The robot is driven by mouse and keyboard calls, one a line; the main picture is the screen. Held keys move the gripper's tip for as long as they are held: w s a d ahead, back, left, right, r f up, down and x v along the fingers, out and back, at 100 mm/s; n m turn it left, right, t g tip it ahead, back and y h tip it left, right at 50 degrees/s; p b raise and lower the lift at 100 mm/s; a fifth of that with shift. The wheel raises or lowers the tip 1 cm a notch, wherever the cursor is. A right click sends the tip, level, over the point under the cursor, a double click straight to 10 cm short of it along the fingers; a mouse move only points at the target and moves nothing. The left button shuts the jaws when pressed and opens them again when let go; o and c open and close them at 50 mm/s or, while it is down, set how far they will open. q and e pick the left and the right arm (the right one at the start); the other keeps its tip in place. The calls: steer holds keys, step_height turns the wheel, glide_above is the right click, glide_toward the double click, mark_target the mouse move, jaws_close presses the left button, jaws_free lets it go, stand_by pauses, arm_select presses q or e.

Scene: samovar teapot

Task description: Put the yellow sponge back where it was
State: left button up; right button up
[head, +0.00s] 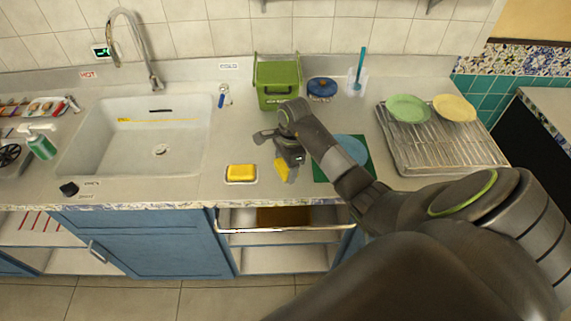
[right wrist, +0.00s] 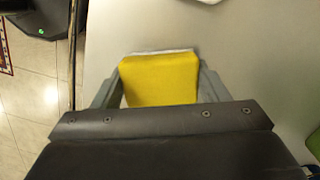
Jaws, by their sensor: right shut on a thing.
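My right gripper (head: 287,172) is shut on a yellow sponge (head: 281,168), to the right of the sink. In the right wrist view the sponge (right wrist: 160,80) sits between the two grey fingers, with a pale strip along its far edge. I cannot tell how far above the counter it is. A second yellow sponge (head: 241,172) lies on a small white dish (head: 241,182) near the counter's front edge, just left of the gripper. My left gripper is not in view.
A green bin (head: 277,82) stands behind the gripper. A blue plate (head: 352,149) on a green mat (head: 365,174) lies to the right, partly behind my arm. A dish rack (head: 440,150) with plates is farther right. The sink (head: 140,135) is left.

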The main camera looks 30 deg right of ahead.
steer(key=o, duration=0.5)
steer(key=shift+f, duration=0.15)
steer(key=o, duration=0.4)
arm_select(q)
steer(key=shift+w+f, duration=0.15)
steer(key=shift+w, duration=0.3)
arm_select(e)
steer(key=shift+o, duration=0.2)
steer(key=shift+r, duration=0.2)
steer(key=shift+r, duration=0.15)
steer(key=r+b, duration=0.1)
steer(key=r, duration=0.3)
steer(key=d+r+b, duration=0.1)
steer(key=r, duration=0.2)
steer(key=shift+b, duration=0.35)
step_height(320, 180, up, 3)
steer(key=p, duration=0.3)
steer(key=shift+d, duration=0.1)
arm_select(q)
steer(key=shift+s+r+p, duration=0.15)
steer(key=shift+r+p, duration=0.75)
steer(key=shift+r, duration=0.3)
arm_select(e)
steer(key=shift+s+d+r, duration=0.1)
steer(key=shift+d+r, duration=0.05)
steer(key=shift+r, duration=0.7)
